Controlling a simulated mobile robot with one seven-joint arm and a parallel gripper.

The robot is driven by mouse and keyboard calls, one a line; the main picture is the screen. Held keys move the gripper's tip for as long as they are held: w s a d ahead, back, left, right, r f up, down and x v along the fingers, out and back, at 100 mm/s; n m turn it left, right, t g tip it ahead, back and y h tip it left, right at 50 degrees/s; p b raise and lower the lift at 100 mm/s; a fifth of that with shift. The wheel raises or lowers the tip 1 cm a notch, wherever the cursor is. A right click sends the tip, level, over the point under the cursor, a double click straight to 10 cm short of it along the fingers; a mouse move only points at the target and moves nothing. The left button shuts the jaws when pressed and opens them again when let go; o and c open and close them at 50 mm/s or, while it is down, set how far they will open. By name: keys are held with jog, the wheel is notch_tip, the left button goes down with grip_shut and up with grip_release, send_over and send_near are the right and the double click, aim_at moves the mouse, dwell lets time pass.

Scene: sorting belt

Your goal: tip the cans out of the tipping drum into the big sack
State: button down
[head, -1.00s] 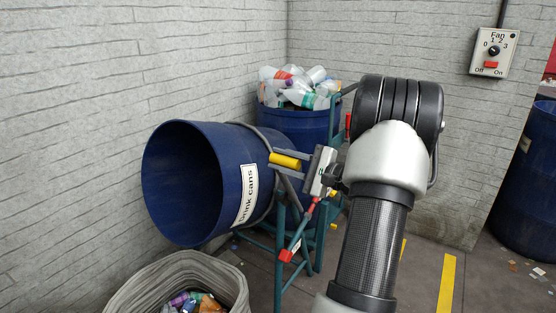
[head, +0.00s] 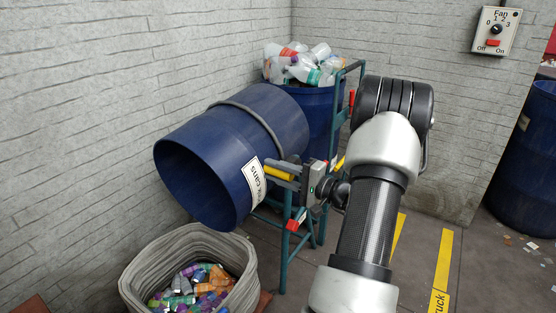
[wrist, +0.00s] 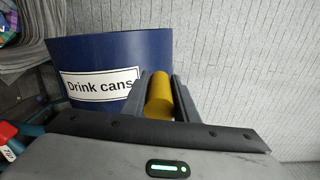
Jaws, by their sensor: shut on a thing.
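The blue tipping drum (head: 262,115), labelled "Drink cans", is tilted in its green stand (head: 284,245) with its mouth facing down and left. The part of its inside that shows looks bare; the deeper part is hidden. The big grey sack (head: 140,270) stands open below the mouth, with many colourful cans (head: 195,284) in it. My gripper (head: 281,171) is shut on the yellow handle (head: 277,173) at the drum's side. In the wrist view, the handle (wrist: 158,92) lies between both fingers, beside the drum (wrist: 110,55).
A blue barrel of plastic bottles (head: 325,110) stands behind the drum. A brick-patterned wall is close on the left. A fan switch box (head: 496,31) hangs on the back wall. A dark blue barrel (head: 525,165) stands far right. Floor with yellow markings is clear to the right.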

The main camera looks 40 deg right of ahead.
jog(key=shift+s+a+f+n, duration=0.15)
jog(key=shift+a+f+n, duration=0.2)
jog(key=shift+f, duration=0.5)
jog(key=shift+s+a+f+n, duration=0.15)
jog(key=shift+a+f+n, duration=0.25)
jog(key=shift+f, duration=0.5)
jog(key=shift+s+a+f+n, duration=0.15)
jog(key=shift+a+f+n, duration=0.2)
jog(key=shift+f, duration=0.5)
jog(key=c, duration=1.4)
grip_release()
jog(key=shift+d, duration=0.1)
jog(key=p+v, duration=0.2)
jog(key=v, duration=1.5)
jog(key=shift+s, duration=0.2)
jog(key=shift+w+r, duration=0.1)
